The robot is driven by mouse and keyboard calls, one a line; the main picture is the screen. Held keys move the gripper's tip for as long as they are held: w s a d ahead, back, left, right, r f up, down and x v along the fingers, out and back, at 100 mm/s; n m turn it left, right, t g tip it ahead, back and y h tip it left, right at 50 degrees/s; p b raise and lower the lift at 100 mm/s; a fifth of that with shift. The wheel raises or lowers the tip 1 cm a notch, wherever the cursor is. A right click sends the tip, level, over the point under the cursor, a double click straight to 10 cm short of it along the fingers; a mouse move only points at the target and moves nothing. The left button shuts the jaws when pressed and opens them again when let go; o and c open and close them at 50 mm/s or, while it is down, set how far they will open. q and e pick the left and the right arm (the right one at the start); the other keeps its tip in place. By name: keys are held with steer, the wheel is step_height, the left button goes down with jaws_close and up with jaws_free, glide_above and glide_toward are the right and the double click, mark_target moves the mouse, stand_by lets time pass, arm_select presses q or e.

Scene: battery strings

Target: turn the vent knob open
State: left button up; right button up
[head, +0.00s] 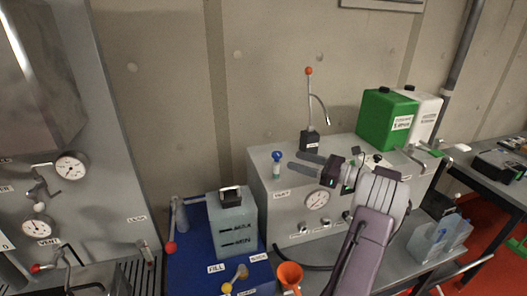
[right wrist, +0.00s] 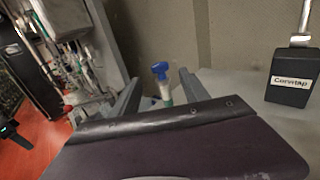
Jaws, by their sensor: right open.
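A blue knob (head: 277,156) on a pale and green stem stands upright on top of the grey box (head: 258,200) with a round gauge. I take it for the vent knob; the label below it is too small to read surely. My right gripper (head: 296,163) is open, its two fingers pointing left at the knob from the right side. In the right wrist view the blue knob (right wrist: 160,69) shows between and beyond the open fingers (right wrist: 160,88), apparently untouched. Its lower stem is partly hidden. My left gripper is not in view.
A black-based lever (head: 309,140) with a red ball stands behind my right gripper. Green (head: 386,116) and white canisters stand at the back right. A panel with gauges (head: 72,167) is at left.

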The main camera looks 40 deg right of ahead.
mark_target(278, 154)
steer(key=p+x, duration=0.3)
steer(key=x, duration=0.5)
steer(key=shift+w+a+p, duration=0.25)
steer(key=shift+w+p, duration=0.05)
steer(key=shift+w, duration=0.05)
steer(key=shift+s+d, duration=0.15)
steer(key=shift+s, duration=0.2)
steer(key=c, duration=0.4)
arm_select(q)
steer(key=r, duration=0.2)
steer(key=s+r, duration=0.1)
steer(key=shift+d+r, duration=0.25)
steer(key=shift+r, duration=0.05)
arm_select(e)
jaws_close()
